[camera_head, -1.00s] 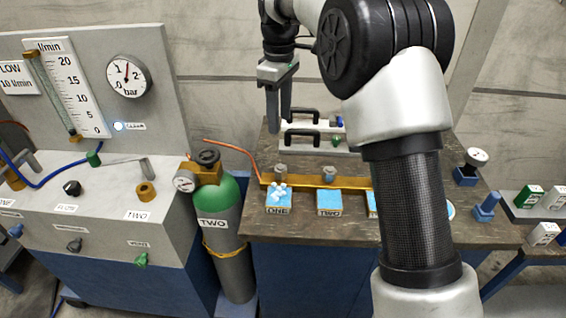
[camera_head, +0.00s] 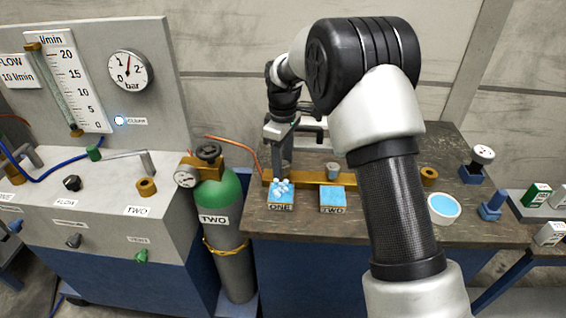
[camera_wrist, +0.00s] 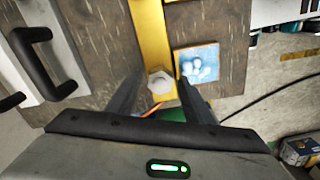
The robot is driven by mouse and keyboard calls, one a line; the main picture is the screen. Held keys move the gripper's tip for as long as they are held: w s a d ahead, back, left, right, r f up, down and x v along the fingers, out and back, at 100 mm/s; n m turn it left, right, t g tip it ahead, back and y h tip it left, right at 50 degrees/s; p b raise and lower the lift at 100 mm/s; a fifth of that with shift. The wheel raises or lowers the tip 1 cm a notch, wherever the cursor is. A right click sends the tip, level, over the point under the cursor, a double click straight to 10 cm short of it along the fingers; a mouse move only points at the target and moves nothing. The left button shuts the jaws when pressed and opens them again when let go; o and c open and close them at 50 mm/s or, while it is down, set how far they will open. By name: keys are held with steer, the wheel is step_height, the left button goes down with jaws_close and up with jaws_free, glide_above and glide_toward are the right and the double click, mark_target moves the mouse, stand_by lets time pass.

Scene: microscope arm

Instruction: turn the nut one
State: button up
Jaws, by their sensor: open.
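Nut one (camera_wrist: 160,83) is a pale hexagonal nut on a brass bar (camera_wrist: 150,28). In the wrist view it lies between the two fingers of my gripper (camera_wrist: 155,88), with a gap on either side. The gripper is open and points down over it. In the head view my gripper (camera_head: 282,174) stands at the left end of the bar, just behind the blue-topped block labelled ONE (camera_head: 280,206), and hides nut one. White bubbles sit on that block, which also shows in the wrist view (camera_wrist: 205,50).
A second grey nut (camera_head: 333,172) stands on the bar behind the block labelled TWO (camera_head: 332,209). A green gas cylinder (camera_head: 218,215) stands left of the wooden bench (camera_head: 300,234). A white bowl (camera_head: 444,209) is at the right. Black handles (camera_wrist: 45,65) are nearby.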

steer(key=shift+f, duration=0.1)
steer(key=c, duration=1)
steer(key=shift+c, duration=0.2)
steer(key=shift+m, duration=0.4)
steer(key=m+p, duration=0.1)
steer(key=m, duration=0.2)
steer(key=shift+m+p, duration=0.35)
steer(key=shift+m, duration=0.05)
steer(key=m+p, duration=0.1)
steer(key=m, duration=0.4)
steer(key=m+p, duration=0.1)
steer(key=m, duration=0.4)
steer(key=shift+w+m, duration=0.1)
steer(key=shift+m, duration=0.3)
steer(key=shift+m+p, duration=0.5)
steer(key=shift+m, duration=1.8)
